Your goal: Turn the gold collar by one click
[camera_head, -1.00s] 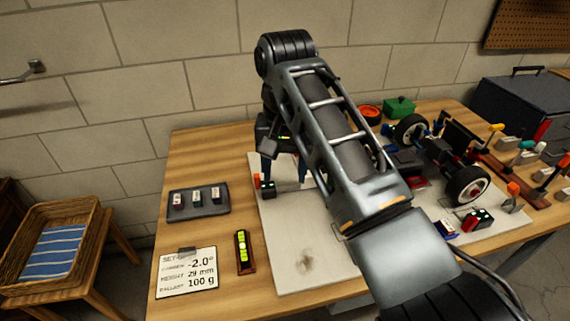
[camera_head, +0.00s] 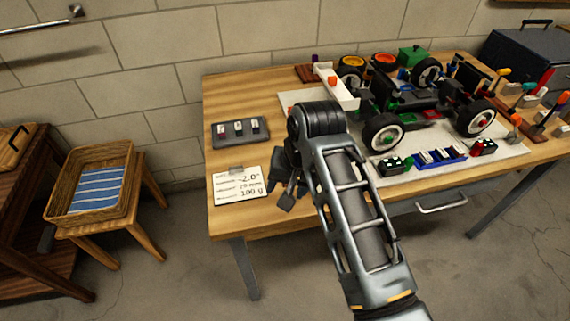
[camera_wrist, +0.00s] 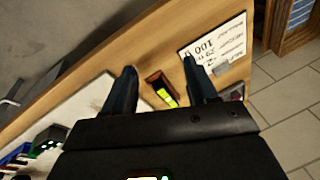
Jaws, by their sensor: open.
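The RC car (camera_head: 430,100) stands on a pale board (camera_head: 512,146) on the workbench, its white-rimmed front wheels facing me. I cannot make out a gold collar in either view; it is too small or hidden. My gripper (camera_head: 281,186) is over the bench's front left part, beside the setup card (camera_head: 238,187) and well left of the car. In the wrist view my gripper (camera_wrist: 159,68) is open, its dark fingers apart with nothing held. A spirit level with a yellow-green vial (camera_wrist: 165,97) lies on the wood below, seen between the fingers.
A dark tray (camera_head: 222,142) with several small blocks lies behind the card. Small blocks and a blue rack (camera_head: 440,158) sit in front of the car. Tools stand in a rack at the right. A wicker basket (camera_head: 72,200) is on a stool left of the bench.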

